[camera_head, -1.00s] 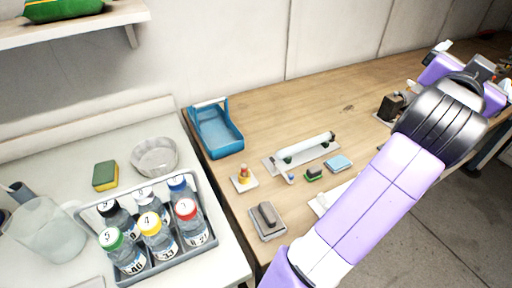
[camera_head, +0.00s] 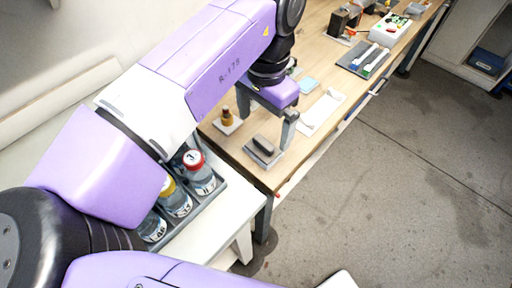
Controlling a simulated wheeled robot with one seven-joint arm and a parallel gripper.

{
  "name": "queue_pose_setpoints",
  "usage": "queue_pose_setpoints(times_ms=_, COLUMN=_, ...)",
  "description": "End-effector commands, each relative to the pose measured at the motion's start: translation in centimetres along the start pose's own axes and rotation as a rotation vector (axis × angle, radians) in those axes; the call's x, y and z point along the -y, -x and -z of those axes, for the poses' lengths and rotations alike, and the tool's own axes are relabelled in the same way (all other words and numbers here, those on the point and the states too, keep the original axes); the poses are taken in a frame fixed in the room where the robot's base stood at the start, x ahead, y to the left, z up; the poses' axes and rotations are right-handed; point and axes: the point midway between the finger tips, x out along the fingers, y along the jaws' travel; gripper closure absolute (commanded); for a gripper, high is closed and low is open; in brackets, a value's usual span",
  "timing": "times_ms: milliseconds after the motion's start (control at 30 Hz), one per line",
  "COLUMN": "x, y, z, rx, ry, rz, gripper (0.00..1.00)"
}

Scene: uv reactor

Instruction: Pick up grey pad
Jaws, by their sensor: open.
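The grey pad (camera_head: 263,142), a small dark block with rounded ends, lies on a lighter grey tray (camera_head: 256,158) near the front edge of the wooden bench. My gripper (camera_head: 264,131) is open and empty. It points down over the bench, with one finger to the right of the pad and the other behind it to the left. The pad shows between and in front of the fingers. I cannot tell how high the fingertips are above it.
A small yellow-brown bottle (camera_head: 227,117) stands left of the gripper. A light blue pad (camera_head: 308,85) and a white sheet (camera_head: 323,110) lie to the right. Bottles with red (camera_head: 194,160) and yellow caps stand in a grey rack, partly behind my arm. Open floor lies right of the bench.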

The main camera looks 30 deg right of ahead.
Motion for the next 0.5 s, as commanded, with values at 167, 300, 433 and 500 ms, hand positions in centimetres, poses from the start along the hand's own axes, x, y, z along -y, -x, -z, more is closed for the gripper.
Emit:
queue_pose_setpoints(times_ms=167, x=0.0, y=-1.8, z=-0.1, rx=0.002, ry=-0.002, rz=-0.001, gripper=0.04)
queue_pose_setpoints(times_ms=300, x=0.1, y=-3.1, z=0.0, rx=0.002, ry=-0.001, rz=-0.001, gripper=0.04)
queue_pose_setpoints(times_ms=433, x=0.2, y=-4.9, z=0.2, rx=0.001, ry=-0.002, rz=-0.001, gripper=0.04)
queue_pose_setpoints(times_ms=500, x=0.2, y=-6.0, z=0.3, rx=0.0, ry=-0.002, rz=0.0, gripper=0.04)
